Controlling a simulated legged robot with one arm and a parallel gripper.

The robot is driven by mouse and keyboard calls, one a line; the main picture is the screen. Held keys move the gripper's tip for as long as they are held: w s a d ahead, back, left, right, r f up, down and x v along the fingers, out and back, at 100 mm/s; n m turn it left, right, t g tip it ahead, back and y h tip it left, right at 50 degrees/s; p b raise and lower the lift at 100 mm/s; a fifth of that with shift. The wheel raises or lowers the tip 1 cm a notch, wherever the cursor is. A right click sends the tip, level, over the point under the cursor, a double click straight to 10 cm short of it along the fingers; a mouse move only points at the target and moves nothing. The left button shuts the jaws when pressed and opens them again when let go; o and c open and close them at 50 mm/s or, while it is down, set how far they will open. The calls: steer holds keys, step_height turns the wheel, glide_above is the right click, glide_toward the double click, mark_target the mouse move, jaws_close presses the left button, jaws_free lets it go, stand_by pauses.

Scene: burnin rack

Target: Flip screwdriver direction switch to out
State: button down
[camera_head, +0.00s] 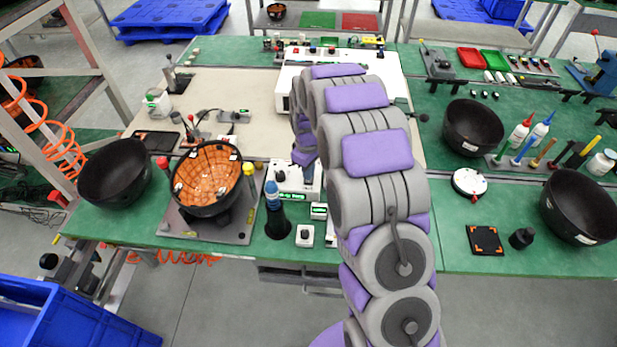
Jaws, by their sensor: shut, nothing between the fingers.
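A screwdriver with a blue upper part (272,190) stands upright in a black holder (277,222) near the front edge of the green bench. Its direction switch is too small to make out. My gripper (309,174) points down over a small white box (292,183) just right of the screwdriver, apart from it. It is small and partly hidden by my own arm; it is shut and empty.
A black bowl with an orange lining (207,178) sits on a grey fixture plate left of the screwdriver. Small white boxes (305,236) stand at the front edge. A large white unit (390,62) is behind my arm. Black bowls (473,127) stand at right.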

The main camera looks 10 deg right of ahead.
steer(key=shift+f, duration=0.85)
stand_by(0.9)
steer(key=shift+r, duration=0.1)
steer(key=shift+r+p, duration=1.55)
steer(key=shift+r, duration=1.8)
steer(key=s+r+m, duration=0.2)
steer(key=s+r, duration=0.7)
steer(key=s, duration=0.2)
steer(key=s+r+m+g, duration=0.1)
steer(key=s+r+m, duration=0.2)
steer(key=s, duration=1.2)
steer(key=s+r+m, duration=0.3)
steer(key=s+r, duration=0.1)
steer(key=s, duration=1.2)
steer(key=shift+g, duration=0.4)
